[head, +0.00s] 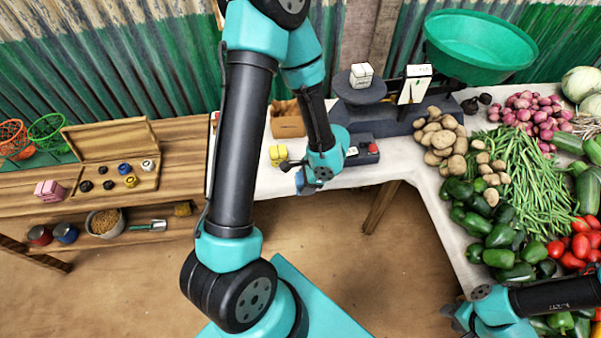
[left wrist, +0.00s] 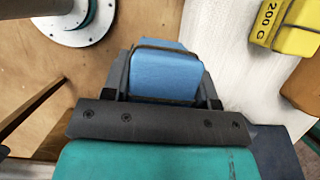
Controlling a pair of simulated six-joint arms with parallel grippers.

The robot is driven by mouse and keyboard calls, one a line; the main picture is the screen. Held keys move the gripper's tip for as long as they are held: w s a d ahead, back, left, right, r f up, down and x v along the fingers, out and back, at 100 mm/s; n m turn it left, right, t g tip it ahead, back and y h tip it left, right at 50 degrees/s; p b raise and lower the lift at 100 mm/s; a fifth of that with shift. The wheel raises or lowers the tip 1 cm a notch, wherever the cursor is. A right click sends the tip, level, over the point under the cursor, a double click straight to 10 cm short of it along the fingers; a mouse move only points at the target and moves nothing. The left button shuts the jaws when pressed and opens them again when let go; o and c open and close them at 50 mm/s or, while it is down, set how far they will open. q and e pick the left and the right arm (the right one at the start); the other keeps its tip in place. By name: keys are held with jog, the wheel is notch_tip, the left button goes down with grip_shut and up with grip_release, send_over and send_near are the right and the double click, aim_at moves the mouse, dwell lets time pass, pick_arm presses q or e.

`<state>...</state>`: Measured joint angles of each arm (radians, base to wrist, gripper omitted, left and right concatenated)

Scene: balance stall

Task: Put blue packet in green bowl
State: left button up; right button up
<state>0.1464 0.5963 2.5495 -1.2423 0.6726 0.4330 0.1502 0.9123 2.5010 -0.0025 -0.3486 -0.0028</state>
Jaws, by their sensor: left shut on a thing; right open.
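The blue packet (left wrist: 166,76) has a dark band and sits between the jaws of my left gripper (left wrist: 165,98) in the left wrist view. In the head view my left gripper (head: 308,184) is at the front edge of the white-topped counter, with only a bit of the blue packet (head: 300,180) showing.
A dark scale (head: 395,118) carries a white packet (head: 361,73) on its left plate. Potatoes (head: 437,135), onions, beans and peppers fill the right side. A wooden weight box (head: 110,150) is at left.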

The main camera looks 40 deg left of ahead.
dwell(0.6)
pick_arm(q)
jog(key=w+d+r+n+h, duration=0.15)
jog(key=w+r, duration=0.25)
jog(key=w, duration=0.5)
jog(key=w+d+r+n+y, duration=0.1)
jog(key=w+d+r+n, duration=0.15)
jog(key=w+r, duration=0.45)
jog(key=w+d+r+g, duration=0.1)
jog(key=w+d+r, duration=0.2)
jog(key=w+d, duration=0.4)
jog(key=shift+d+r+n+h, duration=0.3)
jog(key=shift+d+n+h, duration=0.1)
jog(key=shift+d+h, duration=0.05)
jog(key=shift+w, duration=0.15)
